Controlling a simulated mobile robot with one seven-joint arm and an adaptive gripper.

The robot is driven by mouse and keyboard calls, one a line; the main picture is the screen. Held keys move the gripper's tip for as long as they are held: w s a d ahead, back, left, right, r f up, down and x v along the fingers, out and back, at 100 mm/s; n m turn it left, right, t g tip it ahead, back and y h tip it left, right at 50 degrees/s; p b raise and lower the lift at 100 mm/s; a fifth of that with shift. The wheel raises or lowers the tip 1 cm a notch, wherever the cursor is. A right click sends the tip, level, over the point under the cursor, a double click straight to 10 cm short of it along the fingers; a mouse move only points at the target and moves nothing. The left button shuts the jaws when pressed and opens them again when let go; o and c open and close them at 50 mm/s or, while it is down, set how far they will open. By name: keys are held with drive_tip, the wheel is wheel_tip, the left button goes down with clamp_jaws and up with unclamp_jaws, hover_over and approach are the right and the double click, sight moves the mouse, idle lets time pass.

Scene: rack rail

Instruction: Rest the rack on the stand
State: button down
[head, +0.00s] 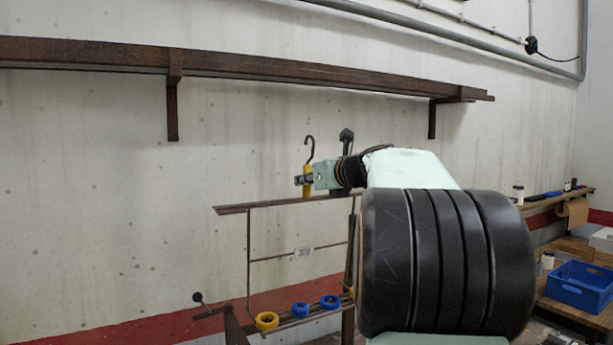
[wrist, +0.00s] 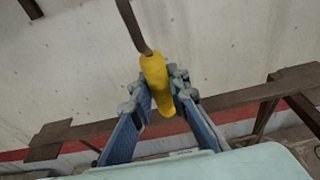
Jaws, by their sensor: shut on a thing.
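The rack (head: 278,204) is a frame with a long brown top bar, thin upright rods and a tag marked 309. A yellow grip with a dark hook (head: 309,148) rises above the top bar, and the hook is clear of the wall rail. My gripper (head: 306,180) is shut on the yellow grip, which also shows between the blue fingers in the wrist view (wrist: 155,80). The stand (head: 234,328) is dark, low at the left, and partly hidden by the frame edge and my arm. I cannot tell whether rack and stand touch.
A brown wall rail (head: 250,66) with brackets runs above. Yellow (head: 267,321) and blue (head: 300,310) rings sit low on a bar. A bench with a blue crate (head: 580,286) stands at the right. My arm hides the middle right.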

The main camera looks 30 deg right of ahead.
wheel_tip(320, 180, down, 21)
drive_tip(key=b, duration=0.1)
drive_tip(key=shift+b, duration=0.4)
idle(2.2)
drive_tip(key=shift+w+f+b, duration=0.1)
drive_tip(key=shift+w+b, duration=0.1)
drive_tip(key=shift+b, duration=0.2)
drive_tip(key=shift+f, duration=0.15)
wheel_tip(320, 180, down, 8)
drive_tip(key=b, duration=0.6)
drive_tip(key=shift+s+r+b, duration=0.15)
drive_tip(key=shift+r+b, duration=0.05)
drive_tip(key=shift+b, duration=0.2)
idle(0.5)
drive_tip(key=shift+f+b, duration=0.25)
drive_tip(key=shift+b, duration=0.05)
idle(0.5)
drive_tip(key=c, duration=1.8)
unclamp_jaws()
drive_tip(key=shift+g, duration=0.3)
